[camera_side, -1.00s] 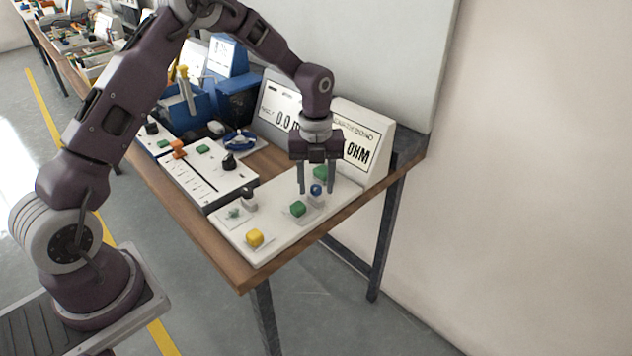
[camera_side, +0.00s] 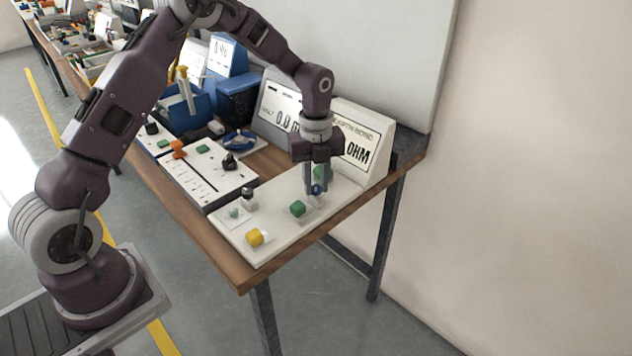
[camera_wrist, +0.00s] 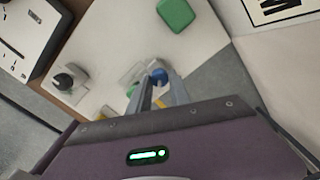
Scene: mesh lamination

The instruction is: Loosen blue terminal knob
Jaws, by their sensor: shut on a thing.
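The blue terminal knob (camera_side: 316,189) stands on the white panel (camera_side: 275,222) at the table's right end. My gripper (camera_side: 316,188) points down over it, its fingers closed around the knob and hiding part of it in the side view. In the wrist view the blue knob (camera_wrist: 158,76) shows at the tips of the fingers (camera_wrist: 158,88). The knob still sits at panel height.
Another green block (camera_wrist: 175,14) lies close beyond my gripper. The OHM display (camera_side: 362,140) stands behind. The panel's front right edge is clear.

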